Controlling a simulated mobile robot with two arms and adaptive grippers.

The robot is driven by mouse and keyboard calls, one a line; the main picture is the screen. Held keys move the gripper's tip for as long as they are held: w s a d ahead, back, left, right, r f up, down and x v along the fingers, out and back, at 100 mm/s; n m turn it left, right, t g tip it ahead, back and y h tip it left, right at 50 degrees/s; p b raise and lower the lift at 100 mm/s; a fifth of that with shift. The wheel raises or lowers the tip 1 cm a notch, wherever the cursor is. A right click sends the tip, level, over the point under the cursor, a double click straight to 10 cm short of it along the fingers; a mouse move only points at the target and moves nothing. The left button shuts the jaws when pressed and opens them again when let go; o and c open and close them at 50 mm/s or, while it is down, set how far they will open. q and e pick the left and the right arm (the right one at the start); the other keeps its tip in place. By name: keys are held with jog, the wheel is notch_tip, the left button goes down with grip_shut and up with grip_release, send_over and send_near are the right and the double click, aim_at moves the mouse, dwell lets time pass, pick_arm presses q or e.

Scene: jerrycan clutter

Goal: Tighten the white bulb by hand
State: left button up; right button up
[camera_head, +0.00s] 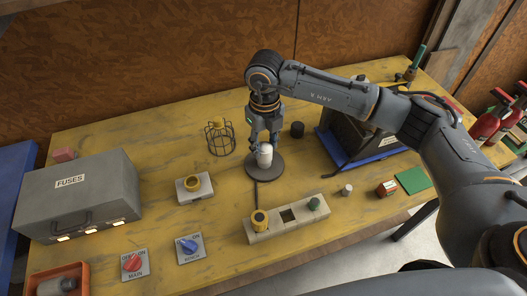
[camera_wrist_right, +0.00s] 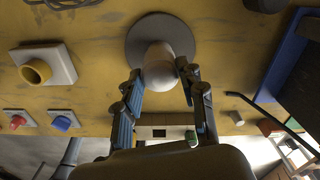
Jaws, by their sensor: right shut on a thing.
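The white bulb (camera_head: 264,158) stands upright over the middle of a dark round base (camera_head: 281,171) on the yellow table. My right gripper (camera_head: 264,146) comes down from above and is shut on the bulb, with one finger on each side. In the right wrist view, the bulb (camera_wrist_right: 160,66) sits between the fingertips (camera_wrist_right: 160,74), over the round base (camera_wrist_right: 133,40). The socket and the bulb's lower end are hidden, so I cannot tell how deep it is seated. My left gripper is not in view.
A wire cage (camera_head: 219,138) and a black cylinder (camera_head: 297,130) stand close by. A yellow socket on a white block (camera_head: 193,188), a beige socket strip (camera_head: 290,218) and a grey fuse box (camera_head: 80,190) are nearby. Bare table lies left of the base.

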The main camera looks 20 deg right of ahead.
jog(key=m, duration=0.5)
dwell(0.3)
jog(key=m+p, duration=0.1)
jog(key=m, duration=0.4)
jog(key=shift+f, duration=0.1)
jog(key=m+p, duration=0.1)
jog(key=m, duration=0.1)
jog(key=shift+s+a+m, duration=0.1)
jog(key=shift+m, duration=0.3)
jog(key=shift+m+p, duration=0.35)
jog(key=shift+m, duration=0.75)
